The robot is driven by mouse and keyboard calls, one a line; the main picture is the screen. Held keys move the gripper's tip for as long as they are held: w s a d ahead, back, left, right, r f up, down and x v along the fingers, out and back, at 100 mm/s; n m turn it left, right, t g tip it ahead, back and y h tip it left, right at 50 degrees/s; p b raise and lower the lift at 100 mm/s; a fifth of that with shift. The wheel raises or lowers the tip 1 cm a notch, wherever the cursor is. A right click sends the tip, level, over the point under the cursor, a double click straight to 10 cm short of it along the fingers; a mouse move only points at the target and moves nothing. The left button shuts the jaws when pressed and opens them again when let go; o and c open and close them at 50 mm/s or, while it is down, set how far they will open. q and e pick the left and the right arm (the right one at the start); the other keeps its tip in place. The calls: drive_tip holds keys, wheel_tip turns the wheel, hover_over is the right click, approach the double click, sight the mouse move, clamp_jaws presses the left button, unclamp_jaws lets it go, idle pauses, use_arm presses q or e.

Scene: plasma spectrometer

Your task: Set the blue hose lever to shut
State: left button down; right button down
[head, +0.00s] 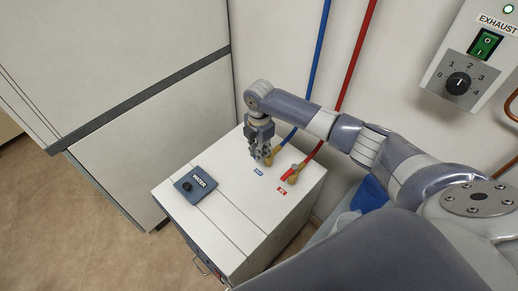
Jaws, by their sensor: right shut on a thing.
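The blue hose (319,45) runs down the wall to a brass fitting (275,155) on top of the white water unit (235,215). A blue label (258,172) lies in front of that fitting. My right gripper (262,156) points down at the blue hose's fitting and is shut there. Its fingers hide the lever, so its angle cannot be read. The red hose (356,55) ends at a second brass valve (293,176) with a red lever, just right, beside a red label (282,191). My left gripper is not in view.
A dark WATER panel (196,185) with a black knob sits on the unit's left top. A large pale cabinet (120,60) stands at the left. An EXHAUST control box (465,60) is on the right wall. A blue container (370,193) is right of the unit, below my right arm.

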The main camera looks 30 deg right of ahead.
drive_tip(key=shift+w+d+m+p, duration=0.45)
drive_tip(key=shift+w+m+p, duration=0.45)
drive_tip(key=shift+m, duration=1.85)
drive_tip(key=shift+w+d+m+p, duration=0.4)
drive_tip(key=shift+w+m+p, duration=0.5)
drive_tip(key=shift+m, duration=1.8)
drive_tip(key=shift+w+d+m+p, duration=0.55)
drive_tip(key=shift+m+p, duration=0.65)
drive_tip(key=shift+m, duration=1.55)
drive_tip(key=shift+f, duration=0.1)
drive_tip(key=c, duration=1.6)
unclamp_jaws()
drive_tip(key=shift+w+r, duration=0.15)
drive_tip(key=shift+r, duration=0.1)
wheel_tip(320, 180, up, 12)
drive_tip(key=shift+f, duration=0.1)
